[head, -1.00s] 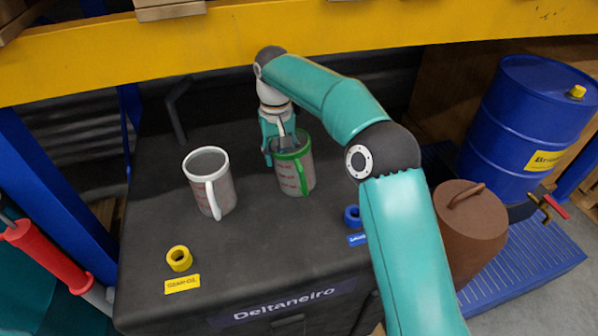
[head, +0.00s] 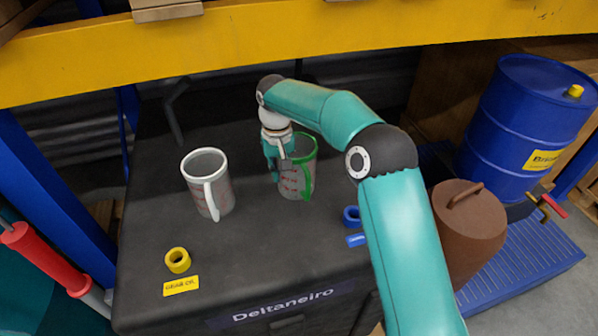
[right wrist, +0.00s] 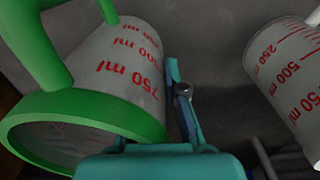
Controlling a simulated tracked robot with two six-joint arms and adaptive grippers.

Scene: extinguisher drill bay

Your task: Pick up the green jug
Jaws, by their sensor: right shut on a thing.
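The green jug (head: 295,182) is a grey measuring jug with a green rim, green handle and red marks. It is upright at the cabinet top in the head view, its handle towards me. My right gripper (head: 281,163) is shut on it at its left side near the rim. In the right wrist view the jug's side (right wrist: 125,70) and green rim (right wrist: 85,118) fill the left, with one finger (right wrist: 182,102) along its wall. The other finger is hidden. I cannot tell whether the jug's base touches the cabinet. My left gripper is out of view.
A white-rimmed jug (head: 212,190) stands to the left on the dark cabinet (head: 250,262). A yellow ring (head: 178,260) and a blue ring (head: 352,215) lie in front. A yellow beam (head: 260,45) crosses behind. A brown lidded pot (head: 467,230) and blue drum (head: 535,115) stand right.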

